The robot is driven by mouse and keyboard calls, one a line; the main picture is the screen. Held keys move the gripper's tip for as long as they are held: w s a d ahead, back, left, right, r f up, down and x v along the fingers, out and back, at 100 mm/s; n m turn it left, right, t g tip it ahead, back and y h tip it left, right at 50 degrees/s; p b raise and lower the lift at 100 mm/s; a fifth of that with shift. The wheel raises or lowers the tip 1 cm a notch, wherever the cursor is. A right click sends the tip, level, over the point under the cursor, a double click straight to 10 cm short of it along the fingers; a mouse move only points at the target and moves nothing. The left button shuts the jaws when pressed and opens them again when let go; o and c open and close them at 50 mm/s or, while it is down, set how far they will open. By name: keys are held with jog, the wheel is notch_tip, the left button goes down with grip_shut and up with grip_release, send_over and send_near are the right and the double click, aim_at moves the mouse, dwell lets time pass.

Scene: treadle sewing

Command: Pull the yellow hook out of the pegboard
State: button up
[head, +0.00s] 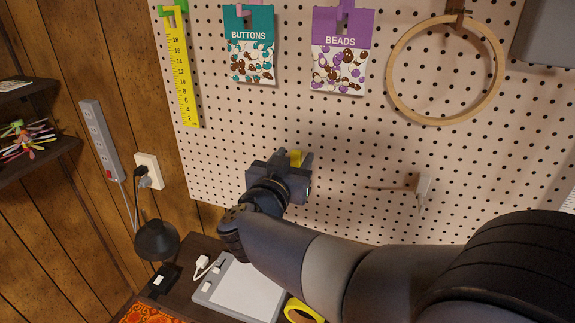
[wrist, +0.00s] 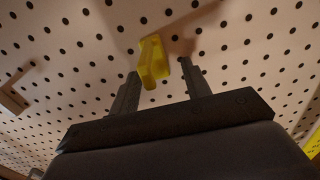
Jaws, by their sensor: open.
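The yellow hook (wrist: 153,62) sticks out of the pegboard (wrist: 70,60) in the wrist view, with its near end between my gripper's two fingers. My gripper (wrist: 160,82) is open around it, and I see no clear contact; the hook lies closer to the left finger.
A yellow ruler (head: 181,70), a buttons packet (head: 249,62), a beads packet (head: 339,70) and an embroidery hoop (head: 398,95) hang above on the pegboard. A pale hook-like piece (head: 423,187) sits to the right. A black lamp (head: 156,240) stands lower left.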

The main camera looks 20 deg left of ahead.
grip_shut()
jog(key=c, duration=0.7)
grip_release()
grip_shut()
jog(key=shift+s+a+p, duration=0.1)
jog(key=shift+s+p, duration=0.25)
jog(key=shift+s, duration=0.9)
dwell(0.4)
jog(key=shift+s+a+p, duration=0.2)
jog(key=shift+s+p, duration=0.45)
jog(key=shift+s, duration=1.8)
